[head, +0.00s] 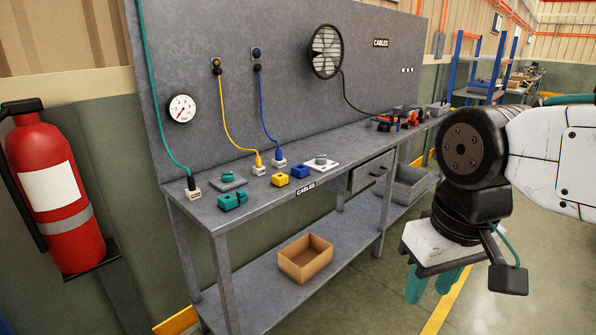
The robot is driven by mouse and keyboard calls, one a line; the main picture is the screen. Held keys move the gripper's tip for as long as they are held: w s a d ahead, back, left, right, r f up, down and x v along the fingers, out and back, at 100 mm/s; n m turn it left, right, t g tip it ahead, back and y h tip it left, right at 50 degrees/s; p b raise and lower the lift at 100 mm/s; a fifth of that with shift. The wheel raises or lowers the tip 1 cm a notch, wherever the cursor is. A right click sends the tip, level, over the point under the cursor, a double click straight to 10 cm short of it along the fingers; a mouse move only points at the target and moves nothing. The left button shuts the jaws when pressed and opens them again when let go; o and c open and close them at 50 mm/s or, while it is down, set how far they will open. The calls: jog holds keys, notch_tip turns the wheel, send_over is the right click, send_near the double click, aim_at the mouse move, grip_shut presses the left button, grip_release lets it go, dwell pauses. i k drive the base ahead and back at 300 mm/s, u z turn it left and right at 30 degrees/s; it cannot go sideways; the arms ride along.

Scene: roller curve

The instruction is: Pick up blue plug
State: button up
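A blue cable (264,115) hangs from a socket (257,55) high on the grey back panel. Its lower end is a blue plug (278,152), which stands upright at a small white block (279,163) on the bench. Whether it is seated in the block is too small to tell. A separate blue block (300,171) lies on the bench to its right. My gripper (433,287) points down at the right, in front of the bench and well away from the plug. Its two teal fingers are apart, with nothing seen between them.
The bench top (330,152) also holds a yellow plug (258,160), a yellow block (280,180), teal blocks (228,200) and a white plate (321,164). A cardboard box (306,258) sits on the lower shelf. A fire extinguisher (52,190) stands left. Floor is clear in front.

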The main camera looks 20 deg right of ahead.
aim_at(278, 153)
jog(key=z, duration=0.5)
jog(key=i, duration=1.7)
jog(key=u, duration=1.05)
jog(key=i, duration=0.55)
jog(key=u, duration=0.55)
